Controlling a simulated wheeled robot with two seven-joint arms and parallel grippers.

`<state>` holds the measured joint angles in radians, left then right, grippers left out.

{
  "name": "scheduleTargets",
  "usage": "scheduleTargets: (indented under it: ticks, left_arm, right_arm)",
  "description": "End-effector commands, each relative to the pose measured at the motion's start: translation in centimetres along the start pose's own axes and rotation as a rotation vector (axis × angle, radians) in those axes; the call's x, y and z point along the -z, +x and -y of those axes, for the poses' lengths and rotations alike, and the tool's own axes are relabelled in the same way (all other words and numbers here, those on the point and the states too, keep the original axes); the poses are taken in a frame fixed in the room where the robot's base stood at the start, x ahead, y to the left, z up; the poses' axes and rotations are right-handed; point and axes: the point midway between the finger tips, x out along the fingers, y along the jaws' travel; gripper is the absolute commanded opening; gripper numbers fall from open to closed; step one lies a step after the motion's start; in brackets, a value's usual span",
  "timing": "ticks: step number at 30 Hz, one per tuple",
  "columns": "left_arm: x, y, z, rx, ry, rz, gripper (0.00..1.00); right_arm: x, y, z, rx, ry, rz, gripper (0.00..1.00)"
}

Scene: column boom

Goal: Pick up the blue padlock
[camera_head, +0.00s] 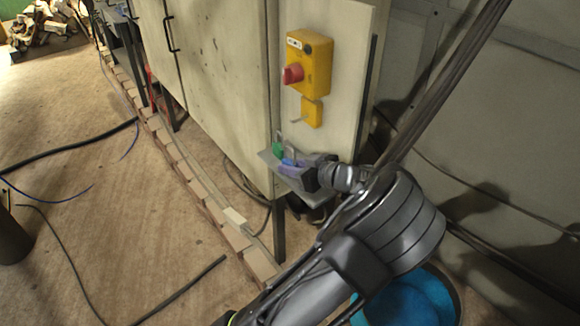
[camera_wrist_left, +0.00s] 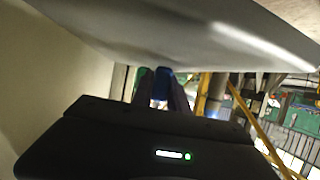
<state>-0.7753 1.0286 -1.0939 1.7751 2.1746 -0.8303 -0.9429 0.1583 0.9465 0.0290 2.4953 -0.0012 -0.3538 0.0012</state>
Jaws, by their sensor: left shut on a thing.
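The blue padlock (camera_head: 288,161) is at the small grey shelf (camera_head: 267,156) on the front of the pale cabinet, mostly hidden by my left gripper (camera_head: 287,165). The gripper reaches over the shelf from the right and is shut on the padlock. In the left wrist view the blue padlock (camera_wrist_left: 160,84) shows between the two dark fingers of my left gripper (camera_wrist_left: 160,92). I cannot tell whether the padlock still touches the shelf. A green padlock (camera_head: 278,148) stands just left of the blue one. My right gripper is not in view.
A yellow box with a red knob (camera_head: 293,74) and a smaller yellow hasp piece (camera_head: 312,112) are on the cabinet panel above the shelf. A blue bucket (camera_head: 408,303) stands on the floor below my arm. Cables lie on the brown floor at left.

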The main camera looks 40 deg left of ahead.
Motion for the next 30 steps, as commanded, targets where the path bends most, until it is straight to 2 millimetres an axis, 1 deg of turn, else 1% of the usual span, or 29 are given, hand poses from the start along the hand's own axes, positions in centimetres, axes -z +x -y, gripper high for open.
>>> scheduleTargets:
  ticks: [8,14,20,26,30]
  left_arm:
    - [0.2,0.0,0.1,0.0,-0.001,0.0,0.0]
    - [0.8,-0.3,0.4,0.0,-0.003,0.001,0.0]
    - [3.5,-1.4,0.3,-0.002,-0.005,0.002,0.0]
    - [6.5,-2.6,0.3,-0.002,-0.006,0.002,0.0]
    - [6.6,-2.3,3.0,0.0,0.001,0.003,0.0]
  right_arm:
    - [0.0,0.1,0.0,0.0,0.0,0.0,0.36]
    - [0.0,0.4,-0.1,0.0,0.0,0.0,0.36]
    - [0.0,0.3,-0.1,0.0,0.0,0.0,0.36]
    - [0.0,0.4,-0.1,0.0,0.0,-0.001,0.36]
    - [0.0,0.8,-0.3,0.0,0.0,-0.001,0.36]
